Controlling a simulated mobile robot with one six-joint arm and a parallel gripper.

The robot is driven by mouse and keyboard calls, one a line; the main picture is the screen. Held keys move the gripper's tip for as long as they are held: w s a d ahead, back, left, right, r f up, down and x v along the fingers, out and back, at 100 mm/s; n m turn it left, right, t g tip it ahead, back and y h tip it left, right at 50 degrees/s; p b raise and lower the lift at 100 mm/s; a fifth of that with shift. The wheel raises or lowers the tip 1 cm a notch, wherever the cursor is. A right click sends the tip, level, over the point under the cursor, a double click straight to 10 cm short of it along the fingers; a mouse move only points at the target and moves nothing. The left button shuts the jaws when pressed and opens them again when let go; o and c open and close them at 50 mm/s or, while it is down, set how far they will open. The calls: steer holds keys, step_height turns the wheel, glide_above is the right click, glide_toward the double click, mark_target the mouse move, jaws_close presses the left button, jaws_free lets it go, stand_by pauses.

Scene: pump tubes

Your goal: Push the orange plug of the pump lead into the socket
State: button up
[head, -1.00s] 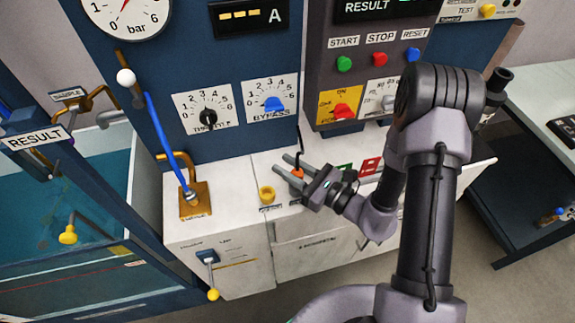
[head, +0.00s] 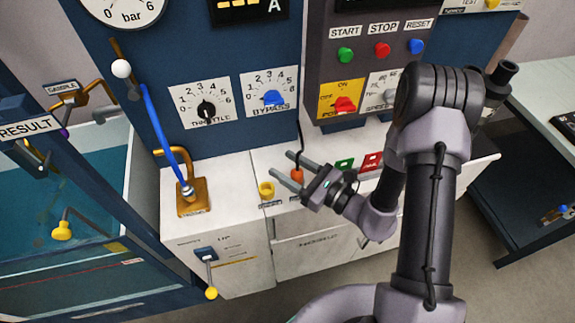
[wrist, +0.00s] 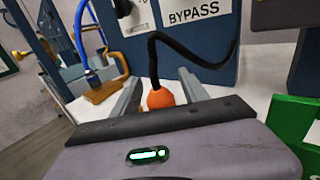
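The orange plug (head: 297,174) stands on the white counter at the end of a black lead (head: 300,140). It also shows in the wrist view (wrist: 160,98), with the lead rising from its top and curving right. My gripper (head: 280,163) is open, with its two fingers around the plug and a gap on each side. The plug's lower end is hidden by my gripper, so I cannot tell whether it sits in a socket. A yellow ring-shaped fitting (head: 266,189) is on the counter, left of the plug.
A blue hose (head: 160,130) runs down to a brass fitting (head: 193,197) on the left. Green (head: 344,164) and red (head: 372,160) pieces are right of my gripper. The panel with the bypass knob (head: 272,98) rises behind. A yellow-tipped lever (head: 211,292) is on the counter's front.

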stand_by(0.4)
steer(key=p+v, duration=0.3)
steer(key=v, duration=1.4)
steer(key=shift+s, duration=0.2)
steer(key=shift+d, duration=0.15)
